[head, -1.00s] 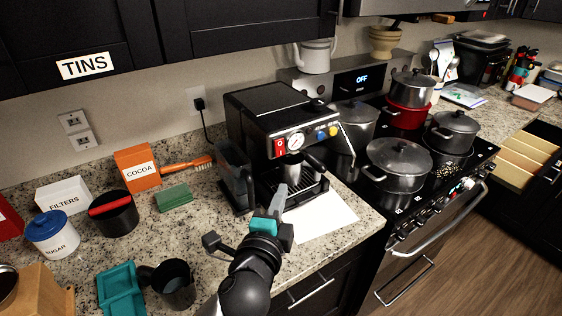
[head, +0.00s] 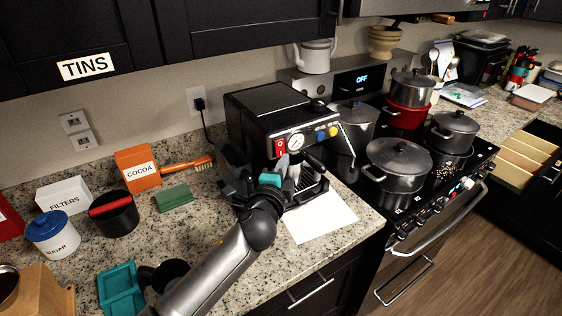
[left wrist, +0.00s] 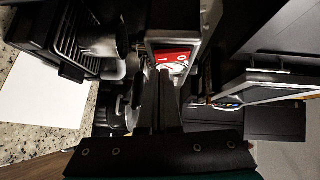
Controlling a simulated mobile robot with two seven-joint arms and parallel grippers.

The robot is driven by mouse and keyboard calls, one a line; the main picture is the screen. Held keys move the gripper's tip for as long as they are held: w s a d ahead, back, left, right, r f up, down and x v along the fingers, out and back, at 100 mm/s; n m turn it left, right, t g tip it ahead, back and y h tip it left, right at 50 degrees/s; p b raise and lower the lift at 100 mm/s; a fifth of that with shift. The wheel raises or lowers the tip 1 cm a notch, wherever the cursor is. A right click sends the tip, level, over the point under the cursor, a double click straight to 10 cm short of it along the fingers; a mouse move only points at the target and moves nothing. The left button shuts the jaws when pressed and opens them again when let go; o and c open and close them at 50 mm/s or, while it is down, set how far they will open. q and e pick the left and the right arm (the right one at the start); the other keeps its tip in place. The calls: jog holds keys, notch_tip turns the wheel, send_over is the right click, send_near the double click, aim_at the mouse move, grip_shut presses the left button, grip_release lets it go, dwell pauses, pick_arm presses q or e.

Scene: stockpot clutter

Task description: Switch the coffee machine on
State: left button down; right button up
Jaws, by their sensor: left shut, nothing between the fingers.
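The black coffee machine (head: 265,108) stands on the granite counter against the wall. Its red rocker switch (head: 280,147) is on the left of the front panel, beside a round gauge (head: 296,141). Blue and yellow knobs sit to the right of the gauge. My left gripper (head: 283,163) is shut and empty, with its tips just below the red switch in the head view. In the left wrist view the red switch (left wrist: 174,56) shows just beyond the fingertips; I cannot tell whether they touch it. My right gripper is not in view.
A white sheet (head: 320,215) lies in front of the machine. A stove with several pots (head: 398,165) is to the right. A green sponge (head: 174,197), cocoa box (head: 138,167), black canister (head: 114,213) and sugar jar (head: 53,235) stand to the left.

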pick_arm(q)
jog(key=shift+w+a, duration=0.25)
jog(key=shift+w, duration=0.15)
jog(key=shift+w+a+f+t+b, duration=0.2)
jog(key=shift+t+b, duration=0.1)
jog(key=shift+b, duration=0.6)
